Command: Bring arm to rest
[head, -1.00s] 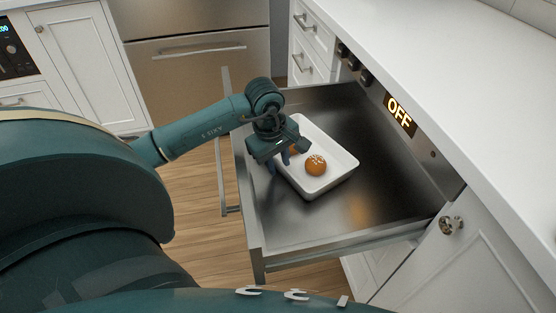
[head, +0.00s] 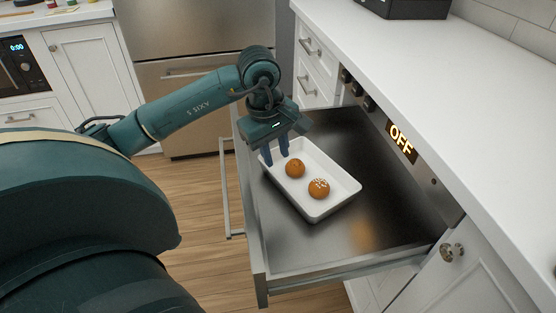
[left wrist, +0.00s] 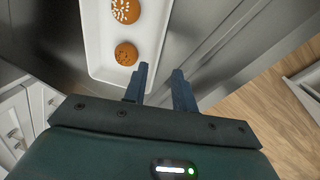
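My left gripper (head: 276,156) hangs over the left rim of a white tray (head: 341,199) in the head view. Its two blue fingers point down and are apart, with nothing between them. In the left wrist view the open fingers (left wrist: 159,82) are beside the tray (left wrist: 97,50). Two brown round buns lie in the tray. The plain-looking bun (head: 295,168) is nearer the gripper, and the bun with white topping (head: 319,188) is farther right. My right gripper is not in view.
The tray stands in a pulled-out metal drawer (head: 390,222) under the white counter (head: 450,95). A panel above it reads OFF (head: 402,144). The drawer's front and handle (head: 226,190) are at the left, above wooden floor. A dark box (head: 410,8) stands on the counter.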

